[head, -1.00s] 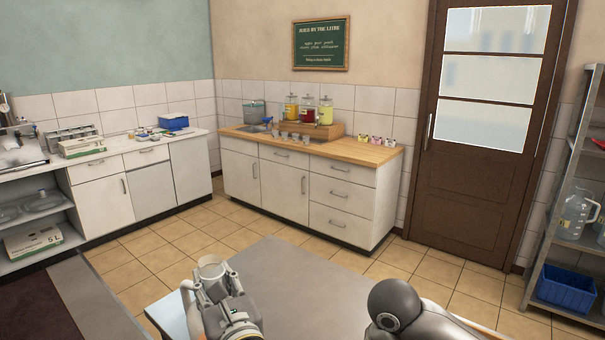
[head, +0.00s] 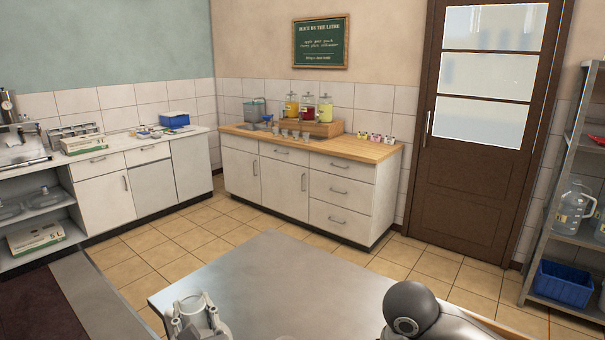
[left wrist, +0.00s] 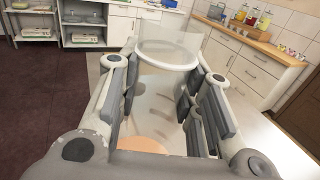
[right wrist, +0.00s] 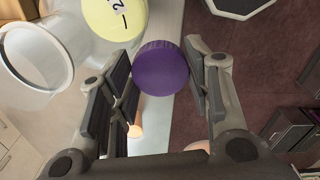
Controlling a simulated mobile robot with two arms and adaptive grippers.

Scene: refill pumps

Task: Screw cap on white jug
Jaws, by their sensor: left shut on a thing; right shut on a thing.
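The white jug (left wrist: 150,88) shows in the left wrist view as a pale, translucent body with a wide open round mouth. My left gripper (left wrist: 158,85) is shut on it, with a finger on each side; its wrist also shows at the bottom of the head view (head: 197,318). A ribbed purple cap (right wrist: 162,68) sits between the fingertips of my right gripper (right wrist: 158,55), which is shut on it. A white round opening (right wrist: 38,62), apparently the jug's mouth, is left of the cap, apart from it. My right gripper's fingers are outside the head view.
A bare grey metal table (head: 250,270) lies in front of me. A wooden-topped counter (head: 360,147) with dispensers stands behind. A shelf (head: 550,225) with clear jugs and a blue bin (head: 563,284) is at right.

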